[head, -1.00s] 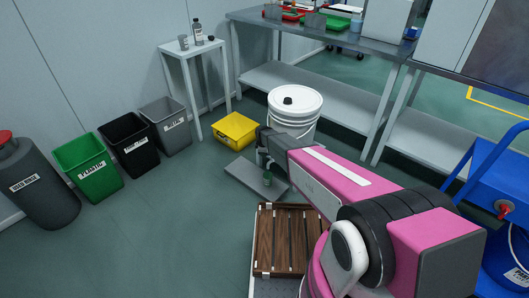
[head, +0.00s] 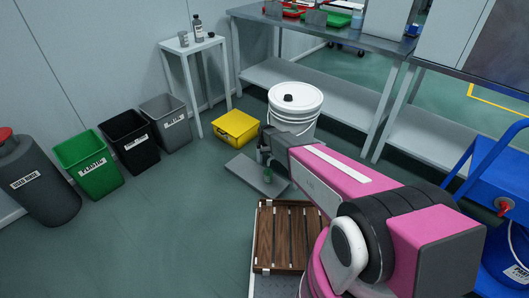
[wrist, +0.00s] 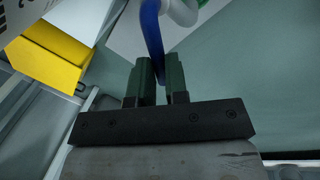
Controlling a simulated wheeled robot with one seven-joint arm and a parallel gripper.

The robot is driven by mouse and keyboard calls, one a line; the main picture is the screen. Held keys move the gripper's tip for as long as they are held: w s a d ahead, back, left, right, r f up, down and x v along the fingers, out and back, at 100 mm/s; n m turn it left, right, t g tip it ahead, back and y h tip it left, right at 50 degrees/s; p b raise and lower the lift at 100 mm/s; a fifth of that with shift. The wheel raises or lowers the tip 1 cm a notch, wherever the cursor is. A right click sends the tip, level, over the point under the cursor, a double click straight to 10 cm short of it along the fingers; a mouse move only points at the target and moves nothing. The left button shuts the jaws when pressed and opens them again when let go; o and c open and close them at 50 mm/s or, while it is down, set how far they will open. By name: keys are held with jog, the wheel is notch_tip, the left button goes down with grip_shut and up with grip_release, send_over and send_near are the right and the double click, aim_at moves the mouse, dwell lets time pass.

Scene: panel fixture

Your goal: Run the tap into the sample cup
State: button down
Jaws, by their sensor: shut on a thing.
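My gripper (wrist: 161,72) is shut on a curved blue strip (wrist: 152,30), which runs up from between its dark green fingers in the wrist view. A white rounded piece (wrist: 185,10) and a bit of green show beside the strip's top; I cannot tell what the whole thing is. In the head view my gripper (head: 269,176) points down over a grey plate near the floor, its grasp too small to make out. A small grey cup (head: 183,39) stands on the white side table. A red tap (head: 503,208) sits on the blue container at the right.
A white lidded pail (head: 295,103) and a yellow box (head: 235,128) stand just beyond my gripper. Green, black and grey bins (head: 165,123) line the left wall. A dark bottle (head: 198,30) is on the side table (head: 205,46). The floor at left centre is clear.

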jog(key=c, duration=1.1)
grip_release()
jog(key=shift+r, duration=0.1)
jog(key=r, duration=0.3)
jog(key=s+r, duration=0.1)
jog(key=r, duration=0.3)
jog(key=s+r, duration=0.1)
jog(key=r, duration=0.2)
jog(key=shift+d+r, duration=0.2)
jog(key=shift+r, duration=0.05)
